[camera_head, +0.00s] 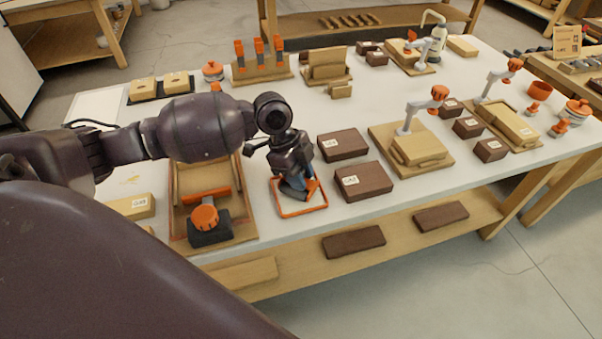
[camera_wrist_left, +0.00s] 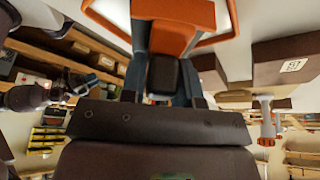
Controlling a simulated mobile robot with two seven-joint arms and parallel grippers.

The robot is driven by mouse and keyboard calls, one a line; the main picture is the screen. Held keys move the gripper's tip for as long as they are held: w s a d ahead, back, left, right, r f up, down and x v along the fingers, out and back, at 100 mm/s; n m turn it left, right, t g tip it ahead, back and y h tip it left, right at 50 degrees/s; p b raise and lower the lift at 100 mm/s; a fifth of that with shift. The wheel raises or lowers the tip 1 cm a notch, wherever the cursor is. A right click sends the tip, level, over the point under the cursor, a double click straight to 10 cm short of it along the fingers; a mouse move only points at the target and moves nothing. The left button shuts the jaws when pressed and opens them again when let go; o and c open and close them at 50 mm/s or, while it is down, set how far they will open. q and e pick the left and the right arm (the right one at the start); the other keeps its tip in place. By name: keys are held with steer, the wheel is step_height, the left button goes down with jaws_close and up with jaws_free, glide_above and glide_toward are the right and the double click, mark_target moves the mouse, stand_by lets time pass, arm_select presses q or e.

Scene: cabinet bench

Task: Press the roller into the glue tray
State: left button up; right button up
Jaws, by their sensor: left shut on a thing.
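The glue tray (camera_head: 302,212), a shallow tray with an orange rim, lies on the white bench in the head view. My left gripper (camera_head: 294,168) is above the tray, pointing down, shut on the roller (camera_head: 312,187). The roller shows orange and blue-grey parts below the fingers, at or just over the tray. Whether it touches the tray floor is hidden. In the left wrist view the roller's orange block (camera_wrist_left: 175,12) sits between my fingers, with the tray's orange rim (camera_wrist_left: 108,27) around it. My right gripper does not show in the head view.
Dark brown boxes (camera_head: 363,182) stand close right of the tray. A wooden fixture (camera_head: 245,230) with an orange knob (camera_head: 205,219) stands close left. A tool rack (camera_head: 262,67) with orange handles is behind. The bench's front edge lies just before the tray.

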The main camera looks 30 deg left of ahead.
arm_select(q)
steer(key=shift+f, duration=0.15)
steer(key=shift+f, duration=0.2)
stand_by(0.4)
stand_by(0.4)
stand_by(0.6)
steer(key=shift+f, duration=0.1)
stand_by(0.5)
